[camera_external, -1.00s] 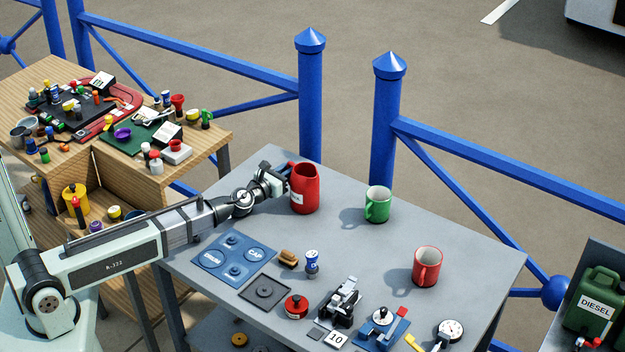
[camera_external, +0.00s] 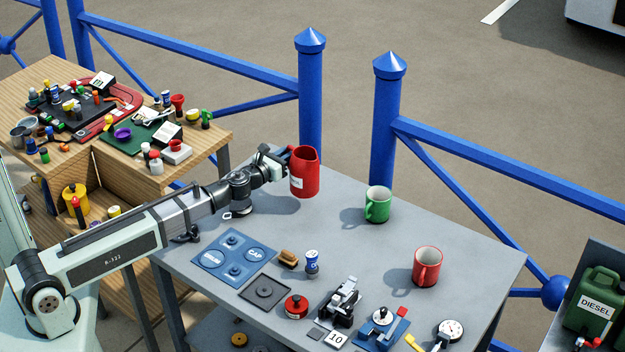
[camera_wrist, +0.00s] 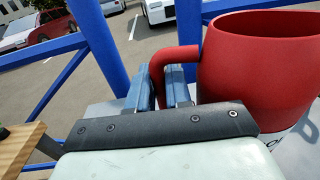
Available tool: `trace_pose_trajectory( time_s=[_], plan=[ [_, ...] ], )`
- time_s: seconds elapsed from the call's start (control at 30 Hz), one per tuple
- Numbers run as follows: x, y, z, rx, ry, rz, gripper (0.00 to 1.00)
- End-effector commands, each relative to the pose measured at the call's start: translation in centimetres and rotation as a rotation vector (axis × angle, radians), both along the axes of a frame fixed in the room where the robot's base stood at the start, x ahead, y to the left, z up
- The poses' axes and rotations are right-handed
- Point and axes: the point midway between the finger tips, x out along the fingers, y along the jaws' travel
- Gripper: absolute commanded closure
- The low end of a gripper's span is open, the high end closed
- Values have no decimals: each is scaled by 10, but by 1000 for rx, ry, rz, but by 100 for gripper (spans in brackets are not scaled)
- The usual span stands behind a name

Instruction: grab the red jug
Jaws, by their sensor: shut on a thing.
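The red jug (camera_external: 305,174) is upright at the back left of the grey table (camera_external: 330,225), with a white label on its side. It appears raised above the tabletop. My gripper (camera_external: 283,161) is at its left side, shut on its handle. In the wrist view the two blue-grey fingers of my gripper (camera_wrist: 160,88) close around the red handle, and the jug (camera_wrist: 255,65) fills the right side. The jug's far side and inside bottom are hidden.
A green mug (camera_external: 377,206) and a red mug (camera_external: 427,267) stand to the right on the table. A blue tray (camera_external: 235,257), a brush (camera_external: 288,259) and small tools lie toward the front. Blue railing posts (camera_external: 311,95) stand behind the table.

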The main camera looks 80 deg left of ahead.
Motion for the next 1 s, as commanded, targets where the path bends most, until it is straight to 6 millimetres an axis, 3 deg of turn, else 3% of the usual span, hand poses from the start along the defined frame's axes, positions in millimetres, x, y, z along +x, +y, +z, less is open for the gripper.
trace_pose_trajectory(
  time_s=[0.5,0.87,1.0],
  plan=[
    [0,0,26,0,-1,0,100],
    [1,0,35,-1,-1,-1,100],
    [10,4,32,-1,2,0,100]
  ],
)
